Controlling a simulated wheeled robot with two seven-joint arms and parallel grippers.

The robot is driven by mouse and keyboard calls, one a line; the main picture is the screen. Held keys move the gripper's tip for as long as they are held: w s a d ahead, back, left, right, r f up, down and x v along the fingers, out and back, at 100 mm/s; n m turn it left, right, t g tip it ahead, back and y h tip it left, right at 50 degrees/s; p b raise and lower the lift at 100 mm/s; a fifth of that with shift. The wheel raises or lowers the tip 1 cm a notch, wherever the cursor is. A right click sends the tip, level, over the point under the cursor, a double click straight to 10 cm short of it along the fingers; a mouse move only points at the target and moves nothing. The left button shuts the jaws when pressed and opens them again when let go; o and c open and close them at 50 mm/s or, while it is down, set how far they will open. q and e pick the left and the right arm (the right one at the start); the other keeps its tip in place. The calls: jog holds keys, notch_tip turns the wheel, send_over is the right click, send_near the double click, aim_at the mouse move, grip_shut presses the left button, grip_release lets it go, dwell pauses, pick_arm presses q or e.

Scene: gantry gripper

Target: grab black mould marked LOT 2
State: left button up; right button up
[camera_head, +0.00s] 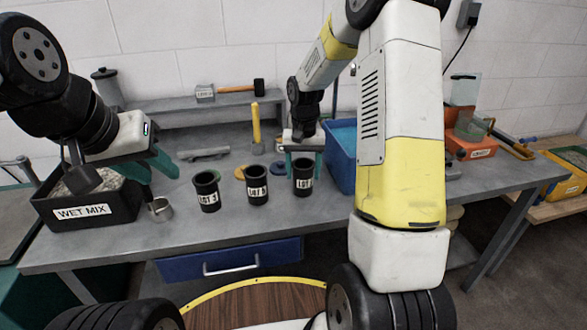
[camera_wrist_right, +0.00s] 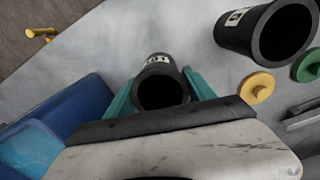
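Three black moulds stand in a row on the grey table. The left mould (camera_head: 207,191) has a label that seems to read LOT 1 or 3. The middle mould (camera_head: 257,184) has a LOT label with an unclear digit. The right mould (camera_head: 303,177) reads LOT, its number unreadable. My right gripper (camera_head: 304,166) points down over the right mould, one teal finger on each side. In the right wrist view the mould (camera_wrist_right: 162,92) sits between the fingers (camera_wrist_right: 160,96); whether they press on it is unclear. My left gripper (camera_head: 163,182) is open and empty near the table's left.
A WET MIX box (camera_head: 85,208) and a small metal cup (camera_head: 160,209) are at the left. A blue bin (camera_head: 341,160) stands close to the right mould. Yellow and green discs (camera_wrist_right: 257,88) lie behind the moulds. A raised shelf (camera_head: 185,103) holds a hammer (camera_head: 235,89).

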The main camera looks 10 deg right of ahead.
jog(key=c, duration=1)
jog(key=shift+o, duration=0.2)
jog(key=shift+r, duration=0.1)
